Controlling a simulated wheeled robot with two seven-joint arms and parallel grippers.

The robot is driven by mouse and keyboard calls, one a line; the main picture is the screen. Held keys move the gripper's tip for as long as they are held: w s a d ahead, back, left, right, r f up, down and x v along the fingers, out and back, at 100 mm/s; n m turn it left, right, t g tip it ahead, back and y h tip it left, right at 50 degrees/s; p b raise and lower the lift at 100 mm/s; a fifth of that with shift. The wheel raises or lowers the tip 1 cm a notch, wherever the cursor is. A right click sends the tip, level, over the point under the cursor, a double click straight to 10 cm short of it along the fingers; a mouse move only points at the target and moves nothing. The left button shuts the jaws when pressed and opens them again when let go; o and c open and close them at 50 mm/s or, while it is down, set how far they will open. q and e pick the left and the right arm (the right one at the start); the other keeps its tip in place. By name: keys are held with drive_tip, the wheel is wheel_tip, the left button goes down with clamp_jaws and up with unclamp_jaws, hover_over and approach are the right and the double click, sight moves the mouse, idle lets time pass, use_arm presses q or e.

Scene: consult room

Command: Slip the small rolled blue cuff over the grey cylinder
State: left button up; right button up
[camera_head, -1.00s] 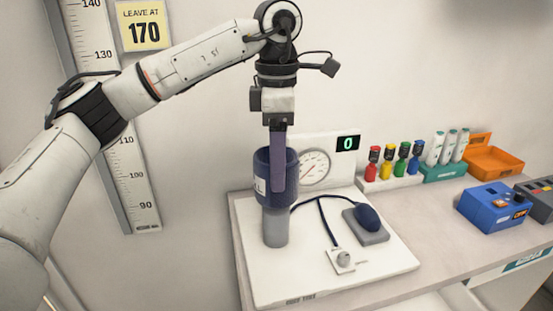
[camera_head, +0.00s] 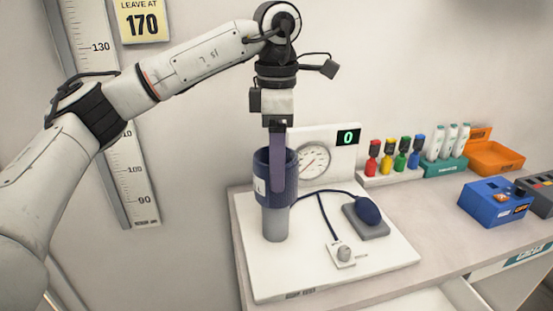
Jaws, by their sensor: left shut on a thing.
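The blue cuff (camera_head: 268,180) is a dark blue sleeve with a white label, and it sits around the upper part of the grey cylinder (camera_head: 275,225). The cylinder stands upright on a white board (camera_head: 305,285), with its lower part bare below the cuff. My left gripper (camera_head: 278,180) points straight down and is shut on the cuff's wall. One finger shows in front of the cuff; the other finger and the cylinder's top are hidden. My right gripper is not in view.
On the board are a dial gauge (camera_head: 312,160), a dark blue bulb (camera_head: 368,210) on a grey pad, a hose and a small knob (camera_head: 343,253). Coloured bottles (camera_head: 388,155), a teal rack (camera_head: 444,166), an orange box (camera_head: 495,155) and a blue device (camera_head: 495,202) stand to the right.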

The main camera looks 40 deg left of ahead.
use_arm(q)
drive_tip(key=shift+f+b, duration=1.45)
drive_tip(key=shift+f, duration=0.9)
drive_tip(key=shift+f+b, duration=0.35)
drive_tip(key=shift+f, duration=0.3)
drive_tip(key=shift+f+b, duration=0.4)
drive_tip(key=shift+f, duration=0.2)
drive_tip(key=shift+f+b, duration=0.7)
drive_tip(key=shift+f, duration=0.45)
drive_tip(key=shift+f, duration=0.4)
drive_tip(key=o, duration=1.2)
drive_tip(key=shift+c, duration=0.2)
